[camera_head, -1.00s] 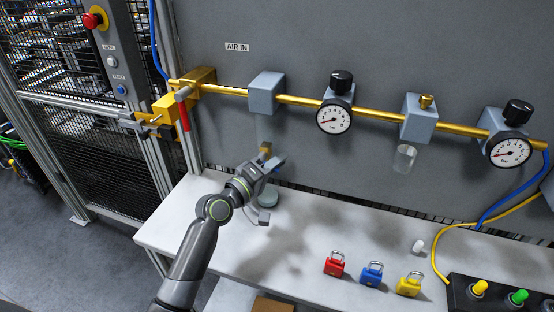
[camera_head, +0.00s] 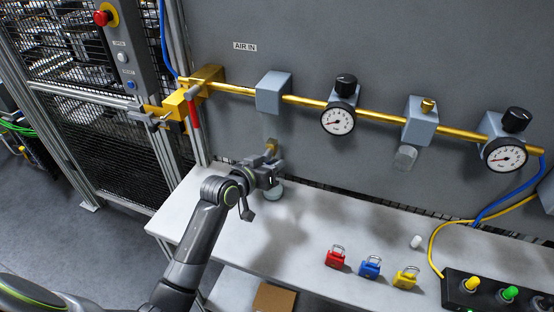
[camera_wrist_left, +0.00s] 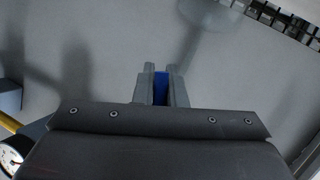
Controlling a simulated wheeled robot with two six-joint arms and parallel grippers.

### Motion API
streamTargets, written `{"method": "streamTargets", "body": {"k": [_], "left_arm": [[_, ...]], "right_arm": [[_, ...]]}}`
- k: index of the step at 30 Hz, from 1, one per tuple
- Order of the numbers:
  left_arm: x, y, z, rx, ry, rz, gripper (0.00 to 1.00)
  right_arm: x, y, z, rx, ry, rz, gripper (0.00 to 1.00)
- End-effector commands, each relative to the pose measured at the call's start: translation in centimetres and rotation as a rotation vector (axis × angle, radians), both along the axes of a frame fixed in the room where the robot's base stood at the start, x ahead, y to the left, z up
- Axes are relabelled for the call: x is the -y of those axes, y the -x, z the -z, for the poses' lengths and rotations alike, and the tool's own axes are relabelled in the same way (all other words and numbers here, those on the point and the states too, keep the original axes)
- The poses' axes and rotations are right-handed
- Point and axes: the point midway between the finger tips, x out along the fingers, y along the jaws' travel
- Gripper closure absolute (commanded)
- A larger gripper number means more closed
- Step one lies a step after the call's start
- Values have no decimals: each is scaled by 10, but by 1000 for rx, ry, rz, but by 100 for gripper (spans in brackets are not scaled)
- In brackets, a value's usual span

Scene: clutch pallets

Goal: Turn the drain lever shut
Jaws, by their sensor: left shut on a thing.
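My left gripper (camera_head: 270,174) is below the first grey block (camera_head: 273,92) on the brass pipe, close to the wall panel. A small brass fitting (camera_head: 271,146) shows just above it. In the left wrist view its two fingers (camera_wrist_left: 160,76) are closed on a narrow blue piece (camera_wrist_left: 160,89), which I take to be the drain lever. Most of the lever is hidden by the fingers, and its angle cannot be told. In the head view the gripper hides it. My right gripper is not in view.
A grey-white bench (camera_head: 300,222) runs under the pipe. Red (camera_head: 335,258), blue (camera_head: 370,268) and yellow (camera_head: 405,279) padlocks stand on it, well right of the gripper. A red-handled valve (camera_head: 194,112) and two gauges (camera_head: 338,121) sit on the pipe line above.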

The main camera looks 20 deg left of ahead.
Motion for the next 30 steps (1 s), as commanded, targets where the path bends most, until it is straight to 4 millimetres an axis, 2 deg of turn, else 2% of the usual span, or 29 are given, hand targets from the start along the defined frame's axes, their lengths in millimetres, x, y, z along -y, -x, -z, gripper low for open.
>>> {"method": "streamTargets", "body": {"k": [3, 15, 30], "left_arm": [[-3, 0, 0, -1, -93, 0, 100], [-11, 0, 3, 7, -300, -1, 100], [-13, 0, 4, 9, -343, 0, 100]], "right_arm": [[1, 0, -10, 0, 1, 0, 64], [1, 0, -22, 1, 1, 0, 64], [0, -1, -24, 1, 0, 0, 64]]}}
